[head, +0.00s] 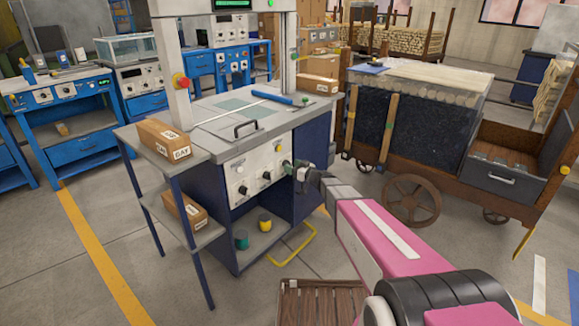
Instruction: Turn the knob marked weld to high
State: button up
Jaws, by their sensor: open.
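A white control panel (258,170) with several dark knobs is on the front of the grey-topped workstation (215,145). One knob (243,190) is at the lower left of the panel and another knob (266,175) is near its middle. The markings are too small to read, so I cannot tell which knob is weld or how it is set. My gripper (288,165) is open at the right part of the panel, its fingertips close to the panel face. It hides what is directly behind it, and I cannot tell whether it touches a knob.
Boxes (163,142) stand on the side shelf left of the panel. A green and a yellow container (265,224) are on the low shelf. A yellow floor bar (293,246) and a wooden pallet (303,305) are in front. A wheeled wooden cart (425,165) stands at right.

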jog(key=shift+x, duration=1.2)
jog(key=c, duration=0.9)
